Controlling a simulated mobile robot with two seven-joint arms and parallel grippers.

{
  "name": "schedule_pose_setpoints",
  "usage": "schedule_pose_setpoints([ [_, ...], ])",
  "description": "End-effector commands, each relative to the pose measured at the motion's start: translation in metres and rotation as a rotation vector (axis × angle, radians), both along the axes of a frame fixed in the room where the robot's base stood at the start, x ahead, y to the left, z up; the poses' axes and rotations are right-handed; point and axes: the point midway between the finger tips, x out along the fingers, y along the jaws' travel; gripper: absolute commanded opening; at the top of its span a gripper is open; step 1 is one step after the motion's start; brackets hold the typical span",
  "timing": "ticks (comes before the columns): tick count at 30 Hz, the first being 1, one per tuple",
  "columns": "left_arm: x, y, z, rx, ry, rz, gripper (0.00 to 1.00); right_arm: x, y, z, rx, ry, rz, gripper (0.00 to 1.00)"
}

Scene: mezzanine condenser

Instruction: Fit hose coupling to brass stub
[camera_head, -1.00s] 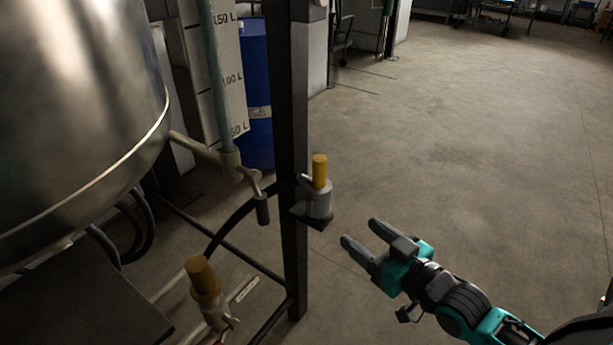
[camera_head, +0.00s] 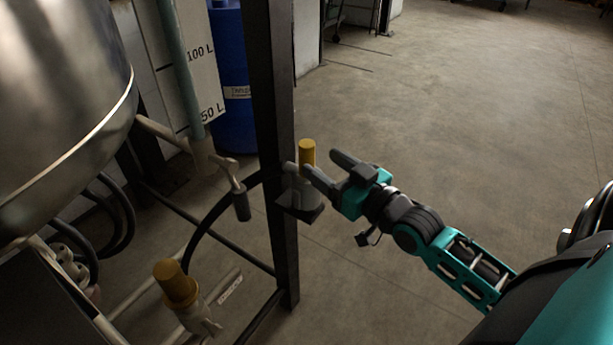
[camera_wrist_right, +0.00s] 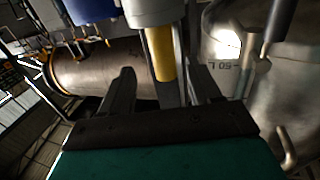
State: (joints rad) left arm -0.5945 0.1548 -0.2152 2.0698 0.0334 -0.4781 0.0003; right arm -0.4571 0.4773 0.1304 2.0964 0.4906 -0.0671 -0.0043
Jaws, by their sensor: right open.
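A brass-yellow cylinder (camera_head: 307,151) stands upright on a grey-white fitting, on a small dark bracket (camera_head: 300,209) fixed to a dark post. A second brass-yellow piece (camera_head: 176,282) tops a pale fitting at lower left. I cannot tell for certain which is the coupling and which the stub. My right gripper (camera_head: 322,166) is open beside the bracket fitting; its near finger covers part of that fitting. In the right wrist view, the yellow cylinder (camera_wrist_right: 161,54) shows between the spread fingers (camera_wrist_right: 165,85), with the pale fitting (camera_wrist_right: 150,12) above. My left gripper is out of view.
The dark post (camera_head: 272,150) rises beside the bracket. A steel tank (camera_head: 60,90) fills the left. A T-handled valve (camera_head: 235,185) and a black hose (camera_head: 208,226) lie left of the post. A blue drum (camera_head: 234,120) stands behind. The floor at right is clear.

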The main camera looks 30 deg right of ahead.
Motion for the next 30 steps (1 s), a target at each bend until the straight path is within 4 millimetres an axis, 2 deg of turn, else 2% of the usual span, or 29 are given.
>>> schedule_pose_setpoints([
  [3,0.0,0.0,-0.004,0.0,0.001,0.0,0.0,0.014,0.001,0.0,0.0,-0.002,-0.001,0.63],
  [11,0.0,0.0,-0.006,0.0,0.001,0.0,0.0,0.026,0.004,0.0,0.001,0.0,-0.001,0.63],
  [22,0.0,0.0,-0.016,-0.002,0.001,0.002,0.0,0.067,0.014,0.002,0.0,-0.002,-0.001,0.63],
  [30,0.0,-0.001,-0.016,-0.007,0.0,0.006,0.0,0.073,0.016,0.002,-0.001,0.001,0.001,0.63],
])
